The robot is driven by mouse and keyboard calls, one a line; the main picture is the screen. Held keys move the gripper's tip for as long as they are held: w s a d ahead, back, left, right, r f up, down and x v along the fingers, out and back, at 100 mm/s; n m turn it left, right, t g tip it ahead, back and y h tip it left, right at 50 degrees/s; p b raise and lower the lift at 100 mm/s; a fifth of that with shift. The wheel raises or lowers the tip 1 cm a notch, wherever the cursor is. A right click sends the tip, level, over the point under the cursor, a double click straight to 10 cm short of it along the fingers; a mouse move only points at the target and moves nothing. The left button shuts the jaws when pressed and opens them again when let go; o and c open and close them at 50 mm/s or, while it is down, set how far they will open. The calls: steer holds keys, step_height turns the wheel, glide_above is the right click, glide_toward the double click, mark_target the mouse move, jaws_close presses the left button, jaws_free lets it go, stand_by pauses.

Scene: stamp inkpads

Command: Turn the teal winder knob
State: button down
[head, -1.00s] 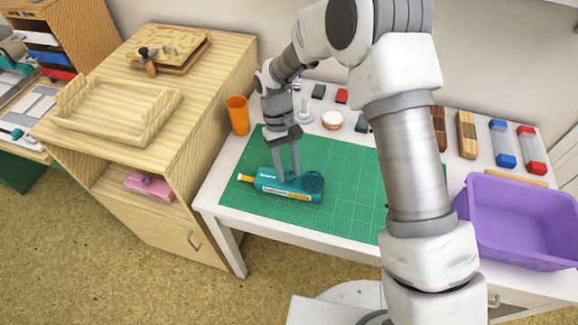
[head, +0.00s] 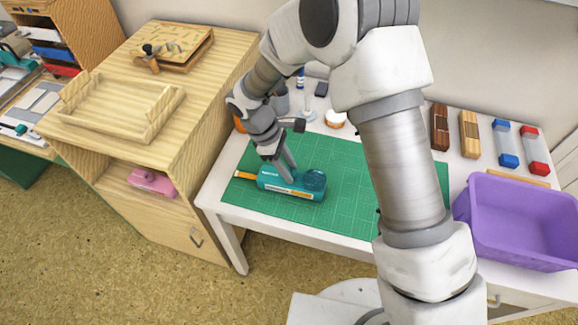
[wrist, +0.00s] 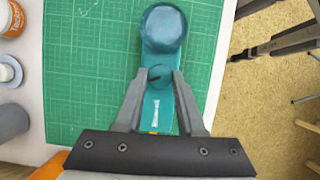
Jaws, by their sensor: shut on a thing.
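The teal winder device (head: 304,193) lies on the green cutting mat (head: 345,200), with an orange tip at its left end. It also shows in the wrist view (wrist: 158,112). A large round teal dome (wrist: 163,29) sits at its other end. The small teal winder knob (wrist: 160,77) is on top of the device, beside the dome. My gripper (wrist: 160,74) is shut on the knob, one finger on each side. In the head view my gripper (head: 289,177) comes down onto the device at a slant, and the knob is hidden there.
A purple bin (head: 515,225) stands at the right of the white table. Blocks and a white jar (head: 335,119) stand along the back. A wooden cabinet (head: 130,190) stands left of the table. The mat right of the device is clear.

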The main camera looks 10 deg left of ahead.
steer(key=n+t, duration=0.1)
steer(key=n, duration=0.3)
steer(key=shift+s+n+t, duration=0.2)
steer(key=shift+n+t, duration=0.1)
steer(key=shift+t, duration=0.1)
steer(key=shift+d+n+t+y+b, duration=0.1)
steer(key=shift+n+t+y+b, duration=0.35)
steer(key=shift+n, duration=1.25)
steer(key=shift+t, duration=0.25)
steer(key=c, duration=0.5)
jaws_free()
steer(key=p+v, duration=0.3)
steer(key=v, duration=1.4)
steer(key=shift+r, duration=0.25)
